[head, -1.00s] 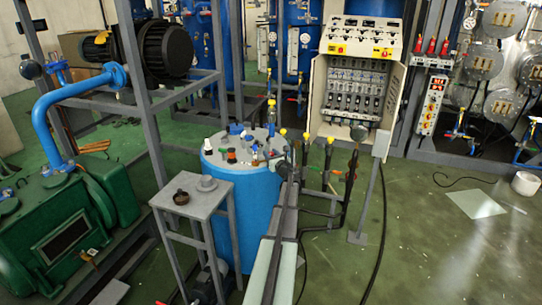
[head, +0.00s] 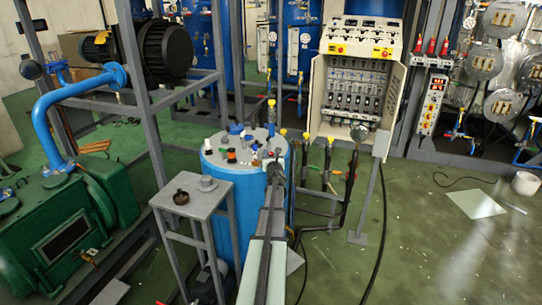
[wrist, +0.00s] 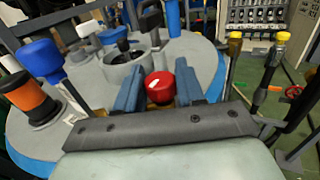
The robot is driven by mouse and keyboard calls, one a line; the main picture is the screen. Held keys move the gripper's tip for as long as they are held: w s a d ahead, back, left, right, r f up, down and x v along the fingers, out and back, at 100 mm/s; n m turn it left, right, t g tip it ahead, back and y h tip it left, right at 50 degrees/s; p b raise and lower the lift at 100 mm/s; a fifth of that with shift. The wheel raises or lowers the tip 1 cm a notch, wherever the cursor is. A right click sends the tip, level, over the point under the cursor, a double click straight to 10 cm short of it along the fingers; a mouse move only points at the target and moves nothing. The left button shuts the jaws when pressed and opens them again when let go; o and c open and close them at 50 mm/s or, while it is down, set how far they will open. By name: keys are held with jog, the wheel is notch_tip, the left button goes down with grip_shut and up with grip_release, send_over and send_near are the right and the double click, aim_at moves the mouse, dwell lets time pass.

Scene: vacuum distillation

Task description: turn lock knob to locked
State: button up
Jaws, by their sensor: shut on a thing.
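The blue drum-shaped tank (head: 221,193) has a grey lid (head: 216,150) crowded with small fittings. My gripper (head: 270,160) is over the right side of this lid. In the wrist view, my gripper (wrist: 159,88) has its two blue-grey fingers on either side of a red round knob (wrist: 160,87), shut on it. The knob's red top shows; its lower part is hidden by the gripper. No lock marking can be read. A black ringed fitting (wrist: 123,58) stands just beyond the fingers.
On the lid stand a blue-capped post (wrist: 40,60) and an orange-and-black fitting (wrist: 32,97) at left. Yellow-topped valves (wrist: 278,50) rise beside the tank at right. A small grey stand (head: 190,200) is left of the tank, and an open control cabinet (head: 352,85) is behind.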

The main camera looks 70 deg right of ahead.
dwell(0.6)
jog(key=o, duration=0.9)
jog(key=v, duration=1.3)
jog(key=shift+s+a, duration=0.2)
jog(key=shift+a, duration=0.15)
jog(key=shift+o, duration=0.2)
